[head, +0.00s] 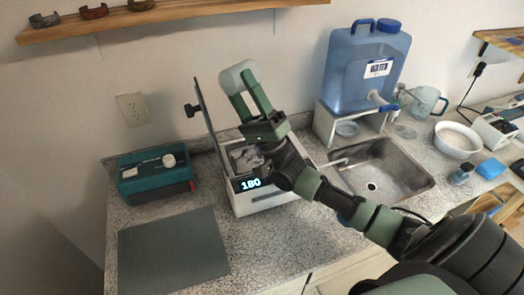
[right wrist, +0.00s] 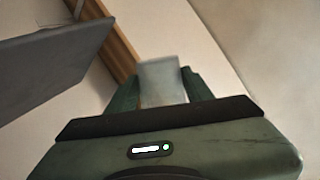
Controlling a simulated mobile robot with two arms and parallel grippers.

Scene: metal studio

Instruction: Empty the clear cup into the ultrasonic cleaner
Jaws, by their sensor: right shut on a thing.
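My right gripper (head: 246,92) is shut on the clear cup (head: 236,76), which looks frosted and tilted, high above the ultrasonic cleaner. The cup also shows between the fingers in the right wrist view (right wrist: 162,82); its contents cannot be made out. The ultrasonic cleaner (head: 268,197) is a white box on the counter with a lit display reading 180. Its dark lid (head: 208,115) stands open on the left side. Greyish contents show in its basin, partly hidden by my right arm. My left gripper is not in view.
A teal device (head: 155,175) and a grey mat (head: 172,250) lie to the left on the counter. A blue water jug (head: 362,70) on a stand, a sink (head: 385,178) and a white bowl (head: 457,140) are to the right. A wooden shelf (head: 165,12) runs along the wall above.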

